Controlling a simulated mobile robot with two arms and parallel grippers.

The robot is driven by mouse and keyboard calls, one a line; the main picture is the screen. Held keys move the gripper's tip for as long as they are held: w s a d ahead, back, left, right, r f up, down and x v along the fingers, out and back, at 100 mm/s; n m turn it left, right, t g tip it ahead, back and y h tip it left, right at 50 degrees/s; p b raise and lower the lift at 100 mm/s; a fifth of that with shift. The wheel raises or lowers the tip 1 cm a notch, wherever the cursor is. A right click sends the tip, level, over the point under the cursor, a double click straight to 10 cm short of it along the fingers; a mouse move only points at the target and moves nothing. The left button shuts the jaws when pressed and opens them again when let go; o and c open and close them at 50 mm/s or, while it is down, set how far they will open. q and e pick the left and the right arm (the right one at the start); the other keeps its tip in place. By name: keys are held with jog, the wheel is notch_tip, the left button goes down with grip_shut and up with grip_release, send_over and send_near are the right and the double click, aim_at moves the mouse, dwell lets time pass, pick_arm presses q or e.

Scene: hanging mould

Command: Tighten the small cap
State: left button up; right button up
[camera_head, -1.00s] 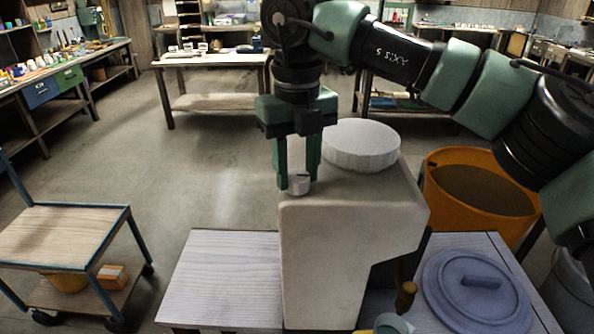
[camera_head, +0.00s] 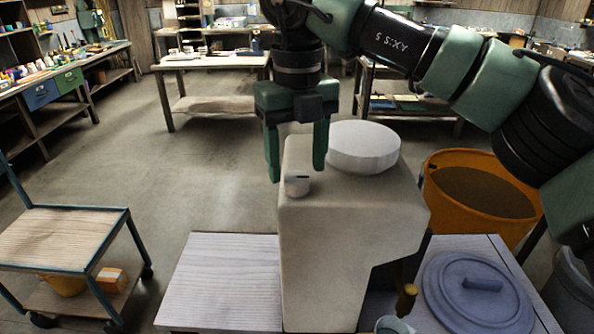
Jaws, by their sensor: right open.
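A large round white lid (camera_head: 363,148) sits on the same container, behind and to the right. My right gripper (camera_head: 297,172) points down with its green fingers spread apart. Its fingertips are just above or behind the small cap, one to the left of it and one to the right. No finger appears to touch the cap, though the exact depth is hard to tell. My left gripper is not in view.
The container stands on a pale wooden table (camera_head: 222,275). A purple-grey round lid (camera_head: 475,290) with a handle lies on the table at right. An orange bucket (camera_head: 480,200) stands behind it. A cart (camera_head: 65,240) stands at left, with open floor between.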

aim_at(297, 177)
notch_tip(297, 177, up, 6)
jog(key=shift+s+f, duration=0.1)
jog(key=shift+f, duration=0.05)
